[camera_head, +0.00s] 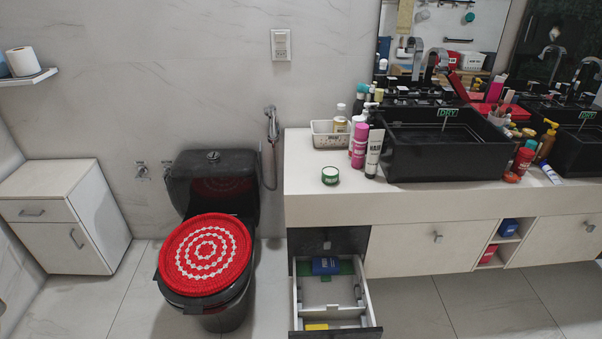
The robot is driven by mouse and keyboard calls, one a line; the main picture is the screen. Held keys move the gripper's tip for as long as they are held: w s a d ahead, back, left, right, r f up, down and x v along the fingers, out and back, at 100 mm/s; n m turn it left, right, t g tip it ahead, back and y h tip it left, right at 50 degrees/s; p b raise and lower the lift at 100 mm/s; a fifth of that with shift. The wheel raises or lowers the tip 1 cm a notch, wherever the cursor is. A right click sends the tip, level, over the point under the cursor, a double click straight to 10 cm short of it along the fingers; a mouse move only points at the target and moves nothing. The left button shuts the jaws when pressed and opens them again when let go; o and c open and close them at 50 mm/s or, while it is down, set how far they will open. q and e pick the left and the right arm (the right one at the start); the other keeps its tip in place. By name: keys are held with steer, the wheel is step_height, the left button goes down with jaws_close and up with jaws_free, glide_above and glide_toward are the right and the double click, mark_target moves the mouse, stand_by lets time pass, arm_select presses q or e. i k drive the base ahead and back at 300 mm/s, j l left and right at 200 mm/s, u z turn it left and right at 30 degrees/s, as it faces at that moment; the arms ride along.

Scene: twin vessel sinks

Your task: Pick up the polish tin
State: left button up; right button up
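A small round green tin with a pale label on its top (330,175), which looks like the polish tin, sits on the left end of the white counter (310,203). It stands apart from the other items, in front of the white basket and left of the tubes and bottles. Its label is too small to read. Neither of my grippers can be made out in the head view.
Bottles and a white tube (374,153) stand right of the tin, beside the black sink (445,150). A white basket (329,134) is behind it. Below, an open drawer (372,308) juts out, holding a blue box (326,265) and a yellow item (316,327). A red-covered toilet (207,253) stands left.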

mark_target(330, 174)
steer(key=i+l+u, duration=0.15)
steer(key=l, duration=0.25)
steer(key=i+l+u, duration=0.2)
steer(key=l, duration=0.2)
steer(key=l+u, duration=0.15)
steer(key=l, duration=0.3)
steer(key=i+l+u, duration=0.2)
steer(key=l, duration=0.25)
steer(key=k+j, duration=0.05)
